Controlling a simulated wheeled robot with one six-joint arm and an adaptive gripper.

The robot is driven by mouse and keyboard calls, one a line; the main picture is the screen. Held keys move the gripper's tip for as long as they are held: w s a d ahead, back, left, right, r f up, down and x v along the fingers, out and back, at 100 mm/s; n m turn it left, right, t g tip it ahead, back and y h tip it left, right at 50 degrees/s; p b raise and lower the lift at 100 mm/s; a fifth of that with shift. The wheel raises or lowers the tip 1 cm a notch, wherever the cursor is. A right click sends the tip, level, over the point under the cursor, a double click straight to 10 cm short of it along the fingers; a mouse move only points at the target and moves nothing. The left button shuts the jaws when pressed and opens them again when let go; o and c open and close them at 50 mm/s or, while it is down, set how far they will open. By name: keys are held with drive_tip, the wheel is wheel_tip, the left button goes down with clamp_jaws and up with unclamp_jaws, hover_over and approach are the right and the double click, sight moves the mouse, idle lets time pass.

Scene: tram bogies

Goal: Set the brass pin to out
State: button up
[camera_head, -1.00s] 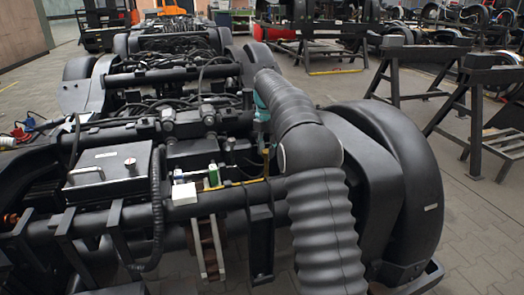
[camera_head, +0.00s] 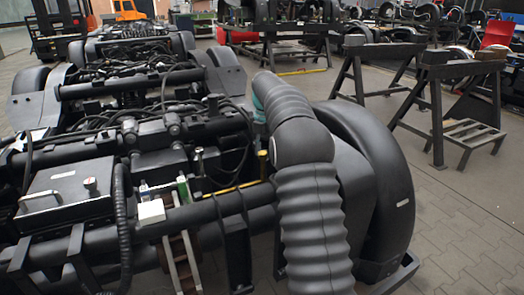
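I cannot clearly make out a brass pin. A small yellow upright piece (camera_head: 263,163) shows just left of my dark ribbed arm sleeve, near the end of a thin yellow strip (camera_head: 228,190) on the bogie; I cannot tell whether either belongs to the pin. The bogie's black cross tube (camera_head: 205,212) runs in front of them. My arm rises at centre right and bends away from the camera, with a teal part showing at its far end. My gripper is hidden behind the sleeve, so its fingers and any contact do not show.
A white box (camera_head: 150,211) and a green bottle (camera_head: 183,188) stand by the tube. A black case (camera_head: 70,190) sits at left. A large black wheel cover (camera_head: 372,170) stands right of my arm. Trestles (camera_head: 440,100) stand farther right, with open paved floor before them.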

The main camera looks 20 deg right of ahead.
drive_tip(key=shift+o, duration=0.5)
drive_tip(key=shift+d, duration=0.2)
drive_tip(key=shift+a, duration=0.4)
drive_tip(key=shift+r, duration=0.25)
wheel_tip(320, 180, up, 11)
drive_tip(key=shift+r, duration=0.2)
drive_tip(key=shift+d, duration=0.1)
